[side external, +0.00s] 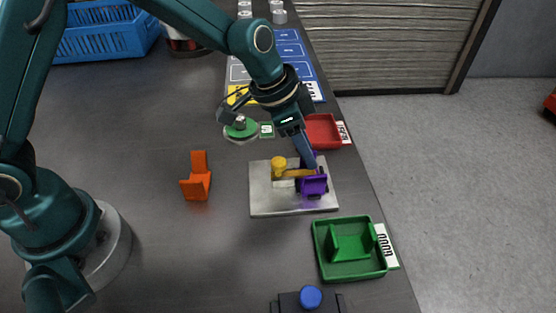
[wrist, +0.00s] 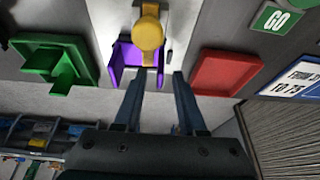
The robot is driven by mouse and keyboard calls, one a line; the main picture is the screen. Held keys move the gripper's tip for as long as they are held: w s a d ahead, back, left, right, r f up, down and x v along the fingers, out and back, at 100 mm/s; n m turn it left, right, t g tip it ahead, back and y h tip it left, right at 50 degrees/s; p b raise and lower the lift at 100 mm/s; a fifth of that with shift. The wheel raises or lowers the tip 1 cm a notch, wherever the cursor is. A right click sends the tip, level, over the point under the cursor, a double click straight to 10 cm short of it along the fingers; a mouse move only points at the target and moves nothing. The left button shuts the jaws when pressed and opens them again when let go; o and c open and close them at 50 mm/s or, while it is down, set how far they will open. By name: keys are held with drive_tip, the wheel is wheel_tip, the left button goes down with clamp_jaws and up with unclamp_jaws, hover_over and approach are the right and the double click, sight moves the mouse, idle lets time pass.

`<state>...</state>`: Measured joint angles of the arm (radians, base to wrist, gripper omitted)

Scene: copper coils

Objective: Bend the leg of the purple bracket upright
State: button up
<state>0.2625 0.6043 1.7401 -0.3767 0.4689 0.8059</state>
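The purple bracket (side external: 314,186) is on the light metal plate (side external: 262,204), beside a yellow clamp with a round knob (side external: 278,163). In the wrist view the purple bracket (wrist: 124,54) shows partly behind the yellow knob (wrist: 149,35), with purple walls at left and right. My gripper (wrist: 158,74) has its two fingers apart, with a clear gap and nothing held between them. In the side view my gripper (side external: 312,164) is low at the bracket's far side and hides part of it. I cannot tell whether a finger touches it.
A green tray (side external: 320,255) holding a green bracket (side external: 350,243) is nearer the front. A red tray (side external: 322,130) lies behind the plate and looks empty. An orange bracket (side external: 197,180) stands left on open table. A blue button (side external: 311,297) is at the front edge.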

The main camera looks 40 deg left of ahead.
drive_tip(key=shift+v, duration=2.6)
drive_tip(key=s+a+r+n+t, duration=0.1)
drive_tip(key=s+a+r+t, duration=0.15)
drive_tip(key=r, duration=0.25)
drive_tip(key=s+a+r+n+t, duration=0.1)
drive_tip(key=s+a+r, duration=0.25)
drive_tip(key=r, duration=0.25)
drive_tip(key=s+a+f+n+y, duration=0.1)
drive_tip(key=s+a+f+n, duration=0.1)
drive_tip(key=s, duration=0.4)
drive_tip(key=s+a+f+n+g+y, duration=0.1)
drive_tip(key=s+a+f+n, duration=0.1)
drive_tip(key=s+a+n, duration=0.2)
drive_tip(key=shift+s+f+n+y, duration=0.25)
drive_tip(key=shift+s+n+y, duration=0.15)
drive_tip(key=shift+s, duration=0.75)
